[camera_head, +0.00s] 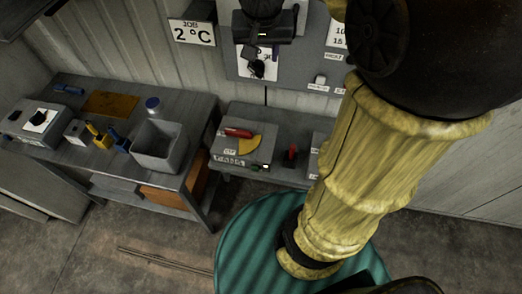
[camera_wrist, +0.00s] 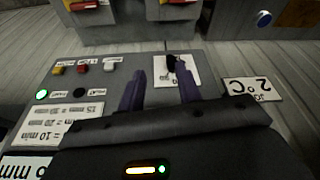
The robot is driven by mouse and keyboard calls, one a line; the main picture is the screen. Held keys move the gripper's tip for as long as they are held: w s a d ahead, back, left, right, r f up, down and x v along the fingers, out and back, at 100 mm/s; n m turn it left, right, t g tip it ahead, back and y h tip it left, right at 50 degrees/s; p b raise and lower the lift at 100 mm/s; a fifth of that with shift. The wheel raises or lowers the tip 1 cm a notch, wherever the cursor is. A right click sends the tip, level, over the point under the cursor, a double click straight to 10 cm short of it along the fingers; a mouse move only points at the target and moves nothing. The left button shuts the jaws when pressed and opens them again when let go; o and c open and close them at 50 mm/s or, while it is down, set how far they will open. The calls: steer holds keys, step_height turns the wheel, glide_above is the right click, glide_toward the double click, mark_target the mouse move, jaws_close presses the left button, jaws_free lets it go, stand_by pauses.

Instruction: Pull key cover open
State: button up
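The wall panel (camera_head: 296,68) is grey. On it is a white card (camera_head: 245,70) with a dark, key-like piece on it; they also show in the wrist view, the card (camera_wrist: 190,73) and the dark piece (camera_wrist: 173,63). I cannot tell which part is the key cover. My gripper (camera_head: 261,51) is at the panel, just above the card in the head view. In the wrist view, my gripper (camera_wrist: 161,68) has its two purple fingers apart, with nothing clearly between them. The dark piece lies near the right fingertip; I cannot tell whether they touch.
The panel also bears labelled buttons (camera_wrist: 83,68), a green lamp (camera_wrist: 41,95) and printed cards (camera_wrist: 70,120). A "2°C" sign (camera_head: 191,33) hangs to the left. Below stand a workbench (camera_head: 190,106) with a grey bin (camera_head: 158,146) and a lower bench (camera_head: 285,120).

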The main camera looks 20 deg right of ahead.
steer(key=s+a+f+n+b, duration=0.1)
steer(key=s+f+b, duration=0.1)
steer(key=f, duration=0.5)
steer(key=s+a+f+n+y+b, duration=0.1)
steer(key=s+a+f+n+b, duration=0.1)
steer(key=f, duration=0.5)
steer(key=s+a+f+n+b, duration=0.1)
steer(key=s+f+b, duration=0.2)
steer(key=f, duration=0.5)
steer(key=shift+s+a+n, duration=0.3)
steer(key=shift+s+a, duration=0.05)
steer(key=shift+s, duration=0.1)
